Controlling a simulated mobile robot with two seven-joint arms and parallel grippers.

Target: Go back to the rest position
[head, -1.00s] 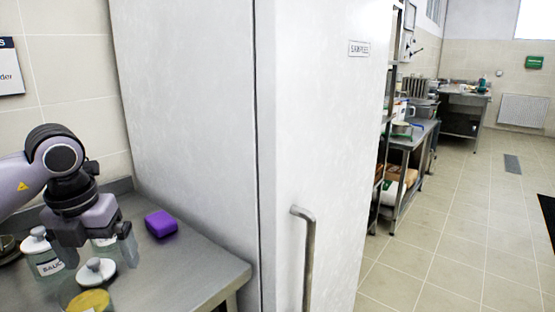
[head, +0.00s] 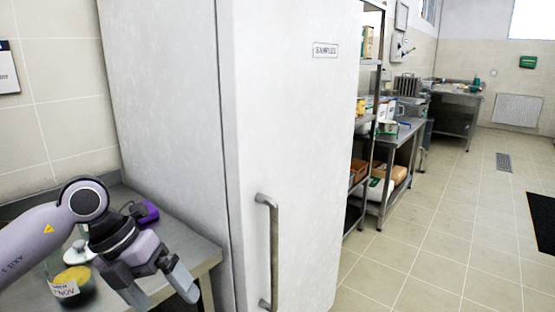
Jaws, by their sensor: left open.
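My left gripper (head: 161,286) is in the lower left of the head view, over the front edge of the steel counter (head: 190,241). Its two fingers are apart and nothing shows between them. My left arm comes in from the left edge and hides part of the counter. My right gripper is not in view.
A jar with yellow contents (head: 73,276) and a purple block (head: 147,208), partly hidden, are on the counter. A tall white cabinet (head: 170,110) with a vertical handle (head: 268,250) stands just right of it. Shelves and a steel table (head: 400,140) stand beyond.

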